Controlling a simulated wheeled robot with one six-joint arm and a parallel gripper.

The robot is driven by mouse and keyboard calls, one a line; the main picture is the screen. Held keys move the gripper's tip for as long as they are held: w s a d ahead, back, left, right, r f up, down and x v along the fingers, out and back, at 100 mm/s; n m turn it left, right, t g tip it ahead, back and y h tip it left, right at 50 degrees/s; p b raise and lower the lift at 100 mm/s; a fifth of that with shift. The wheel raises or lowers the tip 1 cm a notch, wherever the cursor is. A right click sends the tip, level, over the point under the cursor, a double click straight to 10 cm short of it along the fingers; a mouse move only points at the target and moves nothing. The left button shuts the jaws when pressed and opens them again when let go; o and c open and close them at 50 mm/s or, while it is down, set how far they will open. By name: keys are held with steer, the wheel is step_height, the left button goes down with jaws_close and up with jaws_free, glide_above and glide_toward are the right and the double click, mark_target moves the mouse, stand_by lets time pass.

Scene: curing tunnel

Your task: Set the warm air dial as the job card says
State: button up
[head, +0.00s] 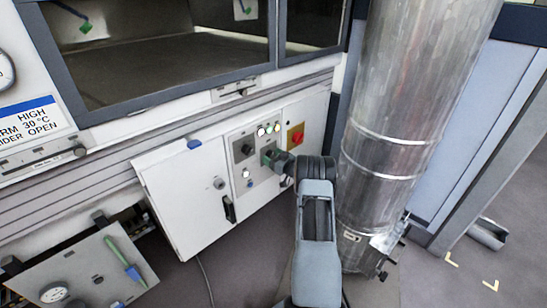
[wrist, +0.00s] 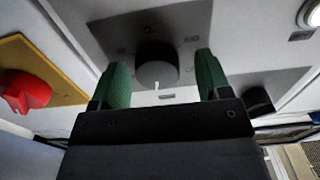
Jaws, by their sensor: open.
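The job card (head: 38,122), cut off at the left edge of the head view, reads "HIGH", "RM 30 °C" and "IDER OPEN". My gripper (head: 268,157) is at the control panel on the white cabinet. In the wrist view, my gripper (wrist: 161,72) is open, with one green finger on each side of a dark round dial (wrist: 157,66). Neither finger visibly touches it. A white mark shows at the dial's lower edge. The dial's scale is too blurred to read. In the head view, my gripper hides this dial.
A red switch on a yellow plate (head: 296,137) is right of the panel; it also shows in the wrist view (wrist: 27,92). Another dark knob (wrist: 258,99) is at the lower right there. Lit lamps (head: 268,129) sit above. A large metal duct (head: 400,110) stands close right of my arm.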

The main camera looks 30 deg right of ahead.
steer(key=shift+c, duration=0.2)
steer(key=c, duration=0.9)
steer(key=shift+f+n+b, duration=0.3)
steer(key=shift+n+b, duration=0.3)
steer(key=shift+b, duration=0.2)
steer(key=shift+s+r+n+b, duration=0.1)
steer(key=shift+r+n+b, duration=0.1)
steer(key=shift+n+b, duration=0.35)
steer(key=o, duration=0.9)
steer(key=shift+d+r, duration=0.1)
steer(key=shift+o, duration=0.2)
steer(key=shift+s, duration=0.1)
